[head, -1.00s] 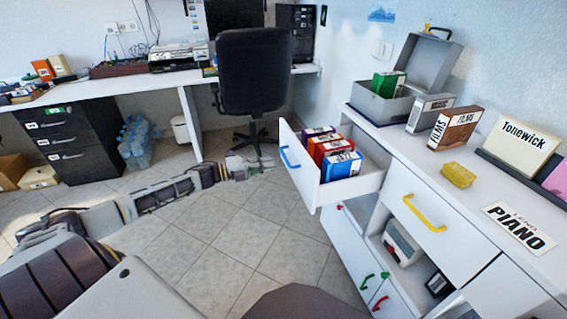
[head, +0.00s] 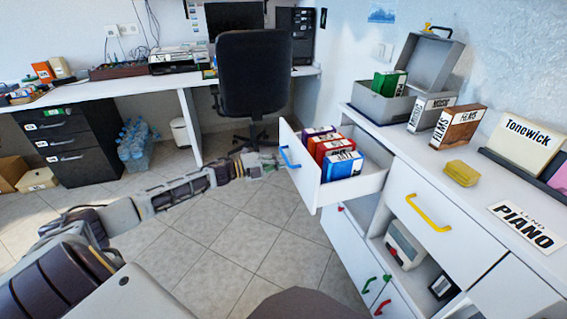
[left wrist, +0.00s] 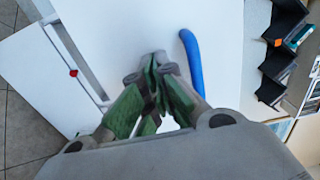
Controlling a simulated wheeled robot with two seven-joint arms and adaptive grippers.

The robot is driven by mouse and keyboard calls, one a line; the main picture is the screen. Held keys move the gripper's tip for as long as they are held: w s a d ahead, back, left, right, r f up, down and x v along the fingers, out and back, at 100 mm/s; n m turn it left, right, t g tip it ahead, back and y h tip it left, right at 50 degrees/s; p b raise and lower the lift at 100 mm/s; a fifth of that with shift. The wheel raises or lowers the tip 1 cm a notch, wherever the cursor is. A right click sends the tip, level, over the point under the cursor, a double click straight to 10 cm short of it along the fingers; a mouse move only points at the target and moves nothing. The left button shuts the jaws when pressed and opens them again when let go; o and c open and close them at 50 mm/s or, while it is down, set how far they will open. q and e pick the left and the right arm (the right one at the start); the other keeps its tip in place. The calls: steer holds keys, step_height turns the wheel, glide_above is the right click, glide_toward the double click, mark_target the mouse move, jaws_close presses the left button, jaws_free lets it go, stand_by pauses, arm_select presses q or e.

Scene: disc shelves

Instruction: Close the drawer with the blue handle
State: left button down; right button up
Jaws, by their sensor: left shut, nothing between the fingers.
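The drawer with the blue handle (head: 290,158) is pulled out from the white cabinet, and its white front (head: 301,173) faces left. I cannot tell whether the tips touch the front. My right gripper is not in view.
The cabinet top holds a grey case (head: 385,100), a brown box (head: 457,127) and a yellow block (head: 461,173). A yellow-handled drawer (head: 433,205) is flush beside the open one. An office chair (head: 255,75) stands behind.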

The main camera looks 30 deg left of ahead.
arm_select(q)
steer(key=shift+w+d, duration=0.25)
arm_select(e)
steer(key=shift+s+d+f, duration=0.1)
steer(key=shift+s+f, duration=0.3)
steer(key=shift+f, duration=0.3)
arm_select(q)
steer(key=shift+w+d, duration=0.1)
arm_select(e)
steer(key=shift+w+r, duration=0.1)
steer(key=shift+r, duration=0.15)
